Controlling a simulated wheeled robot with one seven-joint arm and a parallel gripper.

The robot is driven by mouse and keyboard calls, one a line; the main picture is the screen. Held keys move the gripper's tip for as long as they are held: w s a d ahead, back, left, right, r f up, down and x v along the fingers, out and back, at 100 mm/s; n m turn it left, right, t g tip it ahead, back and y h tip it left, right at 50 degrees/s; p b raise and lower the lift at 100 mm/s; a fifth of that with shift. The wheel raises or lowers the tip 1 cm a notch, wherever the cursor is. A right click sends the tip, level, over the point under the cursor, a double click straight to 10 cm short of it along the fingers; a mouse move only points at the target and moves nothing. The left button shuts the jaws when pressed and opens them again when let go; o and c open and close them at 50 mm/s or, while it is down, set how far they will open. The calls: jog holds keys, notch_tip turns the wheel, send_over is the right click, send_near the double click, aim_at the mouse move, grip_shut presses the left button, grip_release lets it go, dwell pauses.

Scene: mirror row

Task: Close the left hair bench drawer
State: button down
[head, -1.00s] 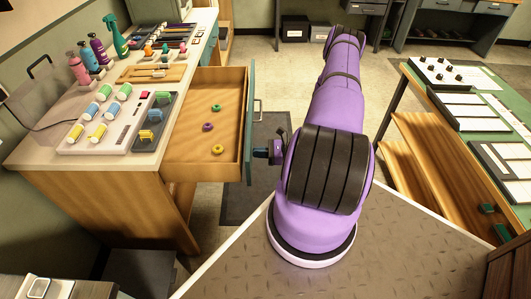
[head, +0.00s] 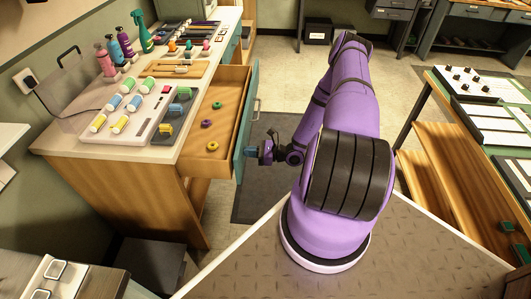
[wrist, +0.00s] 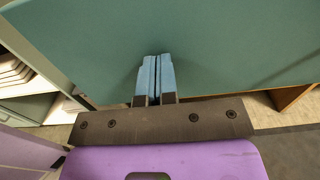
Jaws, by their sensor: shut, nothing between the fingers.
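The hair bench drawer (head: 228,112) stands partly open on the right side of the bench (head: 130,170). It has a wooden inside and a teal front (head: 245,125) with a bar handle on the outer face. Several small rings lie in it. My gripper (head: 250,152) is at the near end of the teal front, on its outer side, and its tips appear to touch it. In the wrist view, the blue fingers (wrist: 155,75) are together and empty, pointing at the teal panel (wrist: 200,40), which fills the upper view.
The bench top carries bottles (head: 125,47), a tray of coloured rollers (head: 135,110) and tools. A green-topped table (head: 480,110) with wooden shelves stands at the right. Open floor and a dark mat (head: 275,180) lie between.

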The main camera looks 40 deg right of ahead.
jog(key=x, duration=2.1)
jog(key=shift+a, duration=0.15)
jog(key=shift+w+a+r, duration=0.1)
jog(key=shift+w+a, duration=0.25)
jog(key=shift+w, duration=0.15)
jog(key=shift+a, duration=0.1)
